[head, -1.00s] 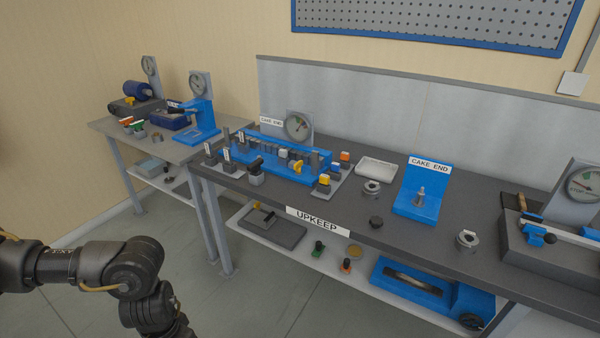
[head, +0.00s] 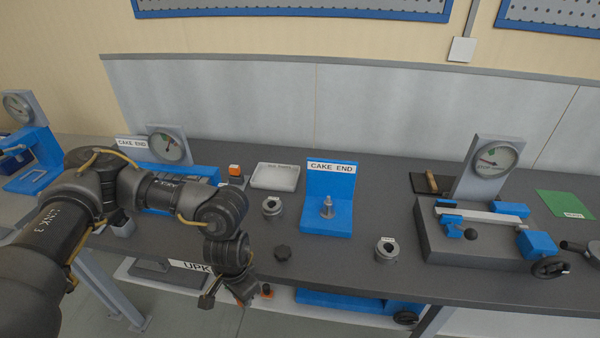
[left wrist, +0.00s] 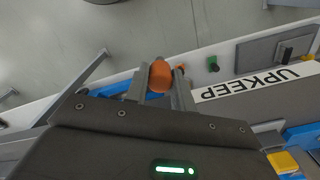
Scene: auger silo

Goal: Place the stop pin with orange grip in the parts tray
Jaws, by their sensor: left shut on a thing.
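My left gripper (head: 243,292) hangs in front of the bench's front edge, pointing down, below the tray's height. In the left wrist view its two fingers (left wrist: 160,80) are shut on the orange grip of the stop pin (left wrist: 159,72). The parts tray (head: 275,177) is a shallow, pale, empty-looking tray at the back of the bench top, left of the blue CAKE END stand. The gripper is well in front of it. My right gripper is not in view.
The blue CAKE END stand (head: 326,205) holds a metal post. An orange-topped block (head: 235,171) stands left of the tray. The lower shelf holds a green-topped piece (left wrist: 213,63).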

